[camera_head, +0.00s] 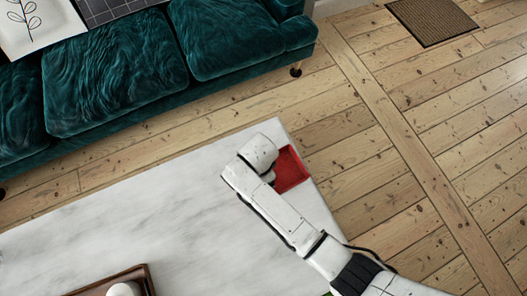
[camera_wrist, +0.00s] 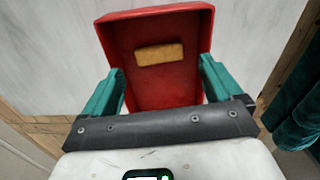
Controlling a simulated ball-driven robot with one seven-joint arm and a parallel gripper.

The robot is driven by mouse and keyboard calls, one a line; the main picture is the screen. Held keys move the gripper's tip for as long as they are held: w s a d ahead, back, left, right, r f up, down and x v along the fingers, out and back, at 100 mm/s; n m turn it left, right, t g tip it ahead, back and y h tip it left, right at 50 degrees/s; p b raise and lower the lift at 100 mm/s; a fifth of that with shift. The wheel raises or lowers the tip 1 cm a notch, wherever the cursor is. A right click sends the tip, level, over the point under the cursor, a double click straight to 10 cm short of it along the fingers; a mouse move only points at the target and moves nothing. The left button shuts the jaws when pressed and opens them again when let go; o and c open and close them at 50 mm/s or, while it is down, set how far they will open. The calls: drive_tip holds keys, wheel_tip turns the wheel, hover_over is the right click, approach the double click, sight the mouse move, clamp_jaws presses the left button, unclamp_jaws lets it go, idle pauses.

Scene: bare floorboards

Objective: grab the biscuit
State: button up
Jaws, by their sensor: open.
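The biscuit (camera_wrist: 159,54) is a small tan-yellow block lying flat inside a red tray (camera_wrist: 205,22) in the wrist view. My gripper (camera_wrist: 161,80) is open, with its two green fingers apart at the left and right of the tray's near part. Nothing is between the fingers except the tray's floor seen beyond them; the biscuit lies a little farther ahead. In the head view the red tray (camera_head: 291,172) shows at the marble table's right end, partly behind my arm. My gripper and the biscuit are hidden there by my arm.
The white marble table (camera_head: 150,215) is mostly clear, with a brown tray (camera_head: 145,280) holding a white object (camera_head: 124,289) at the bottom edge. A green velvet sofa (camera_head: 115,70) stands behind it. A doormat (camera_head: 434,20) lies on open floorboards at the upper right.

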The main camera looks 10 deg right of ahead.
drive_tip(key=shift+d+f+b, duration=0.25)
drive_tip(key=shift+f+b, duration=0.1)
drive_tip(key=shift+f, duration=1.25)
drive_tip(key=shift+d+f+b, duration=0.2)
drive_tip(key=shift+f+b, duration=0.1)
drive_tip(key=shift+f, duration=1.3)
drive_tip(key=shift+c, duration=0.3)
drive_tip(key=c, duration=0.7)
drive_tip(key=shift+r, duration=0.1)
drive_tip(key=shift+c, duration=0.2)
